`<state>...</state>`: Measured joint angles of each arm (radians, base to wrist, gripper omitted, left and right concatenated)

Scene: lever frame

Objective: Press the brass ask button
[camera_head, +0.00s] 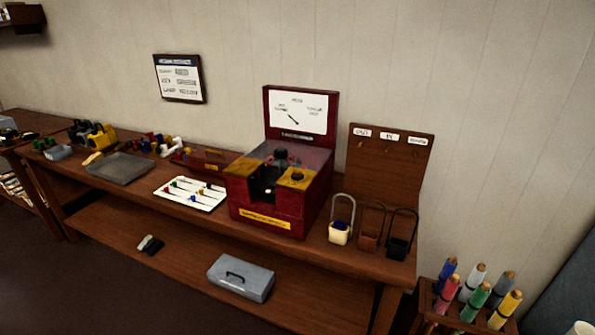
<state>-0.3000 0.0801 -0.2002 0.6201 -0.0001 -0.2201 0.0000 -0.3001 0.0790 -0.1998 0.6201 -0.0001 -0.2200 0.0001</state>
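A dark red box-shaped machine (265,217) stands on the wooden bench, with an upright panel (298,112) at its back that carries a white dial face and a needle. Its top has a yellow-gold section (297,180) at the front right with a small dark-centred round part on it. A dark recess with a small pale spot (268,190) opens in its front. A yellow label strip (266,219) is on the lower front. I cannot tell for sure which small part is the brass ask button. Neither of my grippers is in view.
Padlock-like items stand right of the machine: cream (340,233), brown (369,239) and black (399,247). Behind them is a hook board (387,180). A white card with pins (190,194) and a grey tray (120,168) lie to the left. Coloured bottles (478,295) stand front right.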

